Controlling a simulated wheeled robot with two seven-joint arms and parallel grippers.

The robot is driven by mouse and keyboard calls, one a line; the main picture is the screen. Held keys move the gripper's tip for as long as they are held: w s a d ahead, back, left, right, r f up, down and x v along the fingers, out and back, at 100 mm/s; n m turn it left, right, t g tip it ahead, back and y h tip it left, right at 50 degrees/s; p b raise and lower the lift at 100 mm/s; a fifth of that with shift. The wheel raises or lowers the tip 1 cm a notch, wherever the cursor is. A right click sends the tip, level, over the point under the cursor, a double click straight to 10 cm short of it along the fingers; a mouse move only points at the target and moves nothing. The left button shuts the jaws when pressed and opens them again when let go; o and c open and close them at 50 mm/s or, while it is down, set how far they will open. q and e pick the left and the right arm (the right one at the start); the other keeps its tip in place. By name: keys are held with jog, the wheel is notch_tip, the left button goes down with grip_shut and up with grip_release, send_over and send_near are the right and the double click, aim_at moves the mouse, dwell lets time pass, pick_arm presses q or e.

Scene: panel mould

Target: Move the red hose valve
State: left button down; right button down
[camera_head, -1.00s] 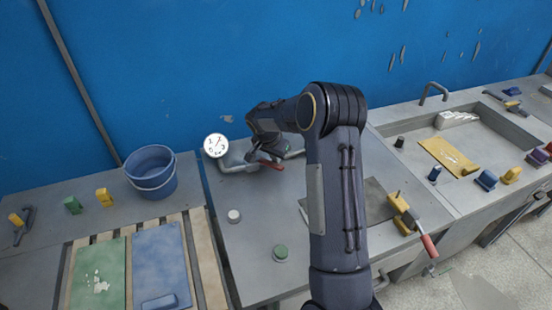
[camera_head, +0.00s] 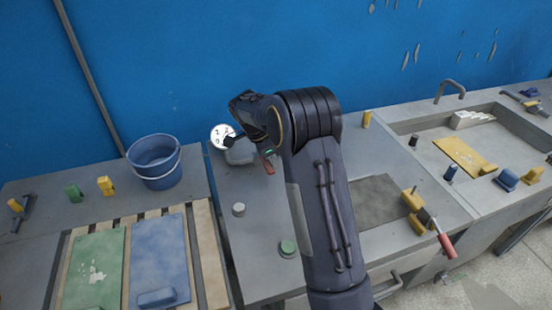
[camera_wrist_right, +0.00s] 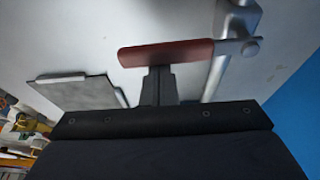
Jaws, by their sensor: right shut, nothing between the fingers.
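The red valve handle (camera_head: 268,166) shows as a small red piece beside the bent grey pipe on the bench, largely hidden by my right arm in the head view. In the right wrist view the red handle (camera_wrist_right: 165,53) lies across the picture, its right end joined to a pivot on the metal pipe (camera_wrist_right: 222,65). My right gripper (camera_wrist_right: 158,75) is shut and empty, its fingertips right at the handle's edge; I cannot tell whether they touch. In the head view the right gripper (camera_head: 232,140) reaches left in front of the white gauge. My left gripper is not in view.
A white dial gauge (camera_head: 221,134) stands at the pipe's left. A blue bucket (camera_head: 154,165) is further left. A green-topped knob (camera_head: 288,248) and a pale knob (camera_head: 239,209) stand on the bench. A sink (camera_head: 484,150) is at the right. A blue wall (camera_head: 200,60) closes the back.

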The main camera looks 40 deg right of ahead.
jog(key=shift+a, duration=0.3)
dwell(0.4)
jog(key=shift+m, duration=0.3)
jog(key=d, duration=0.2)
jog(key=s+d, duration=0.1)
jog(key=d, duration=0.1)
jog(key=shift+s+d+b, duration=0.15)
jog(key=shift+s+b, duration=0.05)
jog(key=shift+b, duration=0.1)
jog(key=v, duration=1)
